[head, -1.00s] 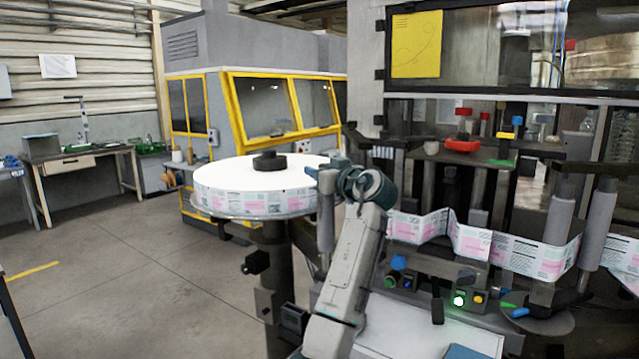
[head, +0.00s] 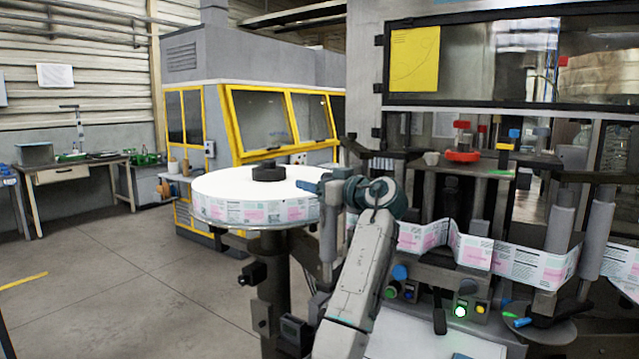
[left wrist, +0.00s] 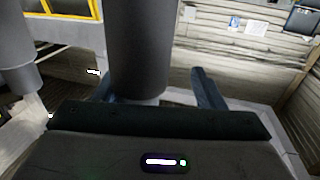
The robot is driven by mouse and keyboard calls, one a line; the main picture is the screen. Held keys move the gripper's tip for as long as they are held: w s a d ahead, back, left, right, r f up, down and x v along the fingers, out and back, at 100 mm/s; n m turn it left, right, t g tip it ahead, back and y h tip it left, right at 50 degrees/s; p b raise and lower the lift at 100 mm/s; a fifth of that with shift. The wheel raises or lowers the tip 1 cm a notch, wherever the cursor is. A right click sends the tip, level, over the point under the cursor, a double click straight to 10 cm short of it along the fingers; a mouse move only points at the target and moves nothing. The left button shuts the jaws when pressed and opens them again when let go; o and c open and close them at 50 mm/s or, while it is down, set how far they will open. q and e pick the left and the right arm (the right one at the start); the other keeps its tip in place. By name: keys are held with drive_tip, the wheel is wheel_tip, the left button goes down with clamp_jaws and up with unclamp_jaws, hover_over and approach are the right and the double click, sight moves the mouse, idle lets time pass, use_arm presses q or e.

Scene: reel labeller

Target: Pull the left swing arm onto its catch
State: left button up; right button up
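The left swing arm's grey upright roller (head: 329,222) stands at the right edge of the label reel (head: 256,190), in front of the machine. My left gripper (head: 326,188) is at the upper part of this roller, with a blue finger showing over the reel's edge. In the left wrist view, a dark grey cylinder (left wrist: 138,45) stands between the two blue fingers of my left gripper (left wrist: 152,88). The fingers are spread around it, with a clear gap at the right finger. Contact at the left finger cannot be told. My arm hides much of the swing arm, and the catch cannot be made out. My right gripper is not in view.
The label web (head: 490,252) runs in folds past grey rollers (head: 597,235) at the right. A yellow-framed machine (head: 240,110) and a workbench (head: 75,170) stand behind. Open floor lies at the left.

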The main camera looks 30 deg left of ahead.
use_arm(q)
drive_tip(key=shift+w+d+f, duration=0.25)
drive_tip(key=shift+d+f, duration=0.05)
drive_tip(key=shift+f, duration=0.1)
drive_tip(key=shift+s+r, duration=0.1)
drive_tip(key=shift+s, duration=0.05)
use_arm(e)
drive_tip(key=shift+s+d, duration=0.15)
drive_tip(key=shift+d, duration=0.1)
use_arm(q)
drive_tip(key=shift+d, duration=0.15)
drive_tip(key=shift+r, duration=0.2)
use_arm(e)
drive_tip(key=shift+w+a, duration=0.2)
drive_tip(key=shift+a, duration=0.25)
use_arm(q)
drive_tip(key=shift+d+r, duration=0.15)
drive_tip(key=shift+r, duration=0.05)
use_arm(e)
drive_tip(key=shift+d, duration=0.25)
